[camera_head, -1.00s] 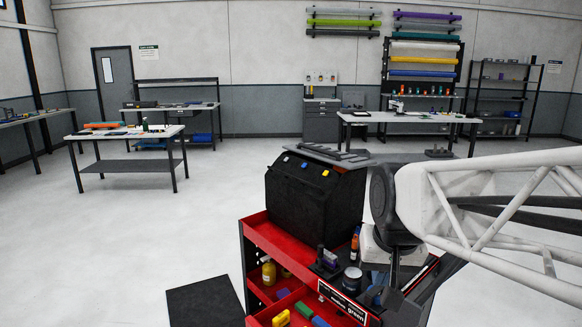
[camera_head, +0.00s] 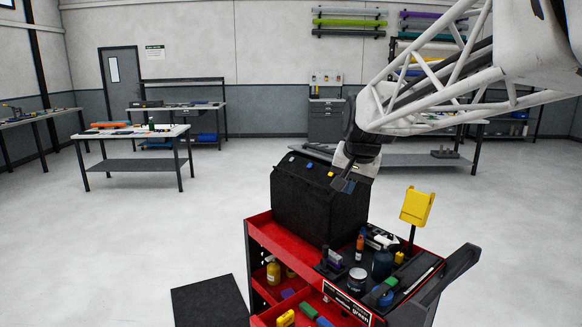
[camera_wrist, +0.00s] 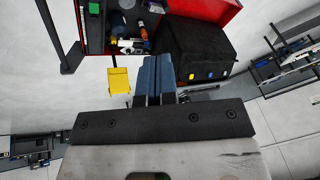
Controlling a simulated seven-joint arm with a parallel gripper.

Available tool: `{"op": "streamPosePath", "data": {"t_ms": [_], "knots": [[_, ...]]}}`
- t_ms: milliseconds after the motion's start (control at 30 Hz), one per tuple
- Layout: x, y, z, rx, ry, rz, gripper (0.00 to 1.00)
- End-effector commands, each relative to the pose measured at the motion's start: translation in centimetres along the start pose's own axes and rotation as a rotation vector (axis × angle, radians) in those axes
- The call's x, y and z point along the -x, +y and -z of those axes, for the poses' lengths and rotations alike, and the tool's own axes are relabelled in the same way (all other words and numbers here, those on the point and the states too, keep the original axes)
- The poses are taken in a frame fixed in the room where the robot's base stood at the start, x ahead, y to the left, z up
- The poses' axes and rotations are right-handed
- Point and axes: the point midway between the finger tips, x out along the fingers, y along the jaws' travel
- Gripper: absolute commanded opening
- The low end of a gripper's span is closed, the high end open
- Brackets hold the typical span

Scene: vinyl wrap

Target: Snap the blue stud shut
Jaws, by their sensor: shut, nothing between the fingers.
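The blue stud (camera_head: 309,166) sits in the middle of a row on the upper face of a black soft-looking box (camera_head: 305,200), between a yellow stud (camera_head: 331,174) and another small stud (camera_head: 291,158). It also shows in the wrist view (camera_wrist: 209,76). Whether it is open or snapped is too small to tell. My gripper (camera_head: 344,184) is shut and empty, pointing down by the right end of the box, apart from the blue stud. In the wrist view its fingers (camera_wrist: 153,76) are together, left of the box.
The box stands on a red trolley (camera_head: 258,230) with bottles, jars and tools on its top right. A yellow panel on a post (camera_head: 416,207) rises at the trolley's right. A dark mat (camera_head: 210,302) lies on the floor. Workbenches stand farther back.

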Motion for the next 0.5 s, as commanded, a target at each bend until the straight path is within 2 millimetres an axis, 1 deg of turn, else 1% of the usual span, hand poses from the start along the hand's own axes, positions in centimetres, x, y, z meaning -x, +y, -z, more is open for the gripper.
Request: {"op": "streamPosePath", "data": {"t_ms": [33,100,500], "knots": [[-0.4,-0.6,1.1,-0.012,0.003,0.005,0.0],[-0.7,-1.4,2.5,-0.028,0.009,0.012,0.0],[-3.3,-5.7,10.1,-0.124,0.039,0.055,0.0]]}}
